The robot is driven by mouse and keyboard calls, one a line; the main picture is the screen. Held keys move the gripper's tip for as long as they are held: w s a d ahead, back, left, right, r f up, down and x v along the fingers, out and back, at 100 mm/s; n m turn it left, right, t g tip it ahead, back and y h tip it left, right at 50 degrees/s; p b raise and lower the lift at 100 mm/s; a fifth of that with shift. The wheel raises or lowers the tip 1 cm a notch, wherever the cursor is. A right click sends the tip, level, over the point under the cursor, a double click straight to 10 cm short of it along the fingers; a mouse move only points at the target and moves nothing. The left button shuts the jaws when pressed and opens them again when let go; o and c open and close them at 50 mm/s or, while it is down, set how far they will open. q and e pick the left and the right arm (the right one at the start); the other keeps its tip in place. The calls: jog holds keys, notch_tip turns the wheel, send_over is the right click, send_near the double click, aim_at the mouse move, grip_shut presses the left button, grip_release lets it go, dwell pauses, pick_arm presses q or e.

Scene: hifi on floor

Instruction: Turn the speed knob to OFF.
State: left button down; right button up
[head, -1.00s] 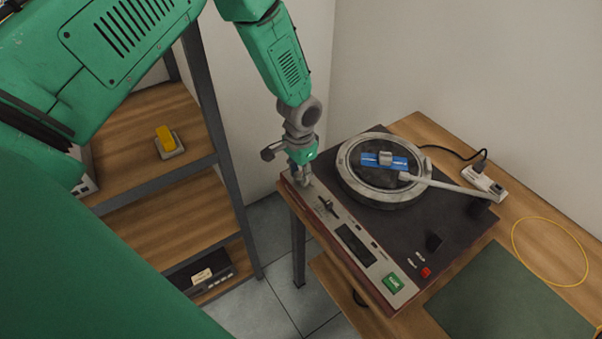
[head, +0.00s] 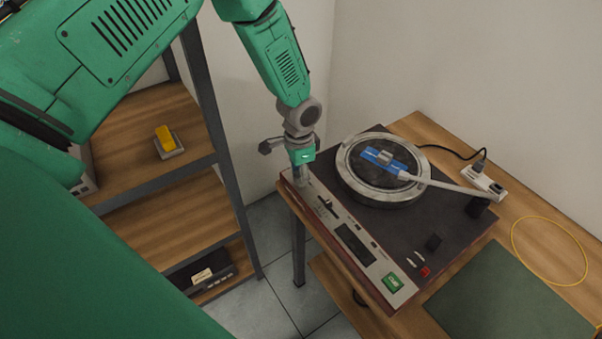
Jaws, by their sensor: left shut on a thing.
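The turntable (head: 459,230) stands on a wooden table, with a pale control strip along its front left edge. My left gripper (head: 300,180) points down at the strip's far left end. It is shut on a small knob there, taken to be the speed knob, which the fingers almost wholly hide. I cannot read its marking or setting. The round platter (head: 350,180) carries a blue-labelled piece (head: 372,154) and the white tonearm (head: 440,183) reaches over it. My right gripper is not in view.
A slider (head: 326,203), a dark display (head: 355,244) and a green button (head: 393,282) lie along the strip. A power strip (head: 484,184) and yellow ring (head: 550,251) are at right. A shelf (head: 226,190) with a yellow block (head: 165,138) stands at left.

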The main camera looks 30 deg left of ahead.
aim_at(298, 173)
pick_arm(q)
jog(key=c, duration=1.3)
grip_release()
jog(key=shift+a+r, duration=0.1)
jog(key=shift+a, duration=0.05)
jog(key=shift+c, duration=0.2)
jog(key=shift+o, duration=0.7)
jog(key=shift+s, duration=0.1)
jog(key=shift+r, duration=0.15)
notch_tip(298, 173, up, 12)
jog(key=shift+f, duration=0.25)
jog(key=shift+a, duration=0.1)
